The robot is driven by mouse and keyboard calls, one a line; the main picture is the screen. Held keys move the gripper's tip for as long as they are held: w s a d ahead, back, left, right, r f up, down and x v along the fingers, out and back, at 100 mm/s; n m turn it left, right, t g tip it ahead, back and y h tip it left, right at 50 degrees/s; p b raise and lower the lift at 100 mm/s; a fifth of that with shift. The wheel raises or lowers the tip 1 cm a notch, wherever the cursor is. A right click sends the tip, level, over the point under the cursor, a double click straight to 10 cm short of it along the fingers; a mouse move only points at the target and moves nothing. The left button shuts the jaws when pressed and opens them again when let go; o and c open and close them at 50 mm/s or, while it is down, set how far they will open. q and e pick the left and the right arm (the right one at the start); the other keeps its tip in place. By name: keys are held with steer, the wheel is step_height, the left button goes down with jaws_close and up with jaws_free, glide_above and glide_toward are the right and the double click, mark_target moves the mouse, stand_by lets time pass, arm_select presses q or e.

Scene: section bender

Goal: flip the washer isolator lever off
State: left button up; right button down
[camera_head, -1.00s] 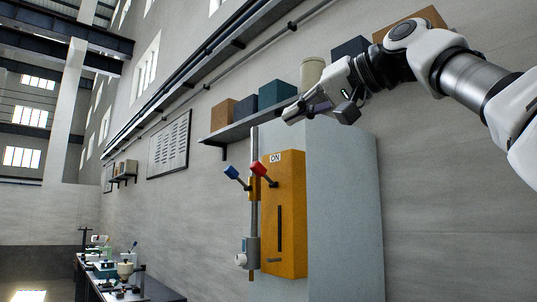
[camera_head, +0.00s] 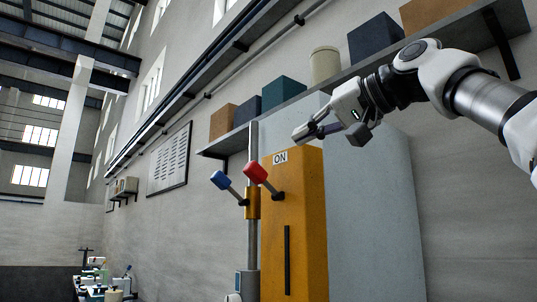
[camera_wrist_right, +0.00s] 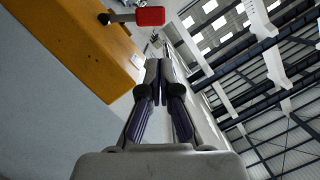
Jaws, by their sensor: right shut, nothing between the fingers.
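An orange box (camera_head: 296,220) with an "ON" label (camera_head: 280,157) stands on the wall side, with a dark vertical slot in its front. No name marks which is the washer isolator. My right gripper (camera_head: 303,135) is shut and empty, above and right of the red handle and apart from it. The wrist view shows the shut fingers (camera_wrist_right: 159,80) and the red handle (camera_wrist_right: 150,16). My left gripper is out of view.
A pale grey cabinet (camera_head: 372,220) stands right of the orange box. A wall shelf (camera_head: 235,137) with several boxes and a cream canister (camera_head: 325,64) runs behind my right gripper. A cluttered bench is at the lower left.

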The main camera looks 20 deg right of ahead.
mark_target(264, 181)
steer(key=p+x, duration=0.2)
steer(key=x, duration=0.1)
steer(key=p+x, duration=0.2)
steer(key=x, duration=0.2)
steer(key=d+p+x, duration=0.1)
steer(key=p+x, duration=0.1)
steer(key=x, duration=0.1)
steer(key=shift+w+a+f, duration=0.1)
steer(key=shift+w+f, duration=0.15)
steer(key=shift+w, duration=0.1)
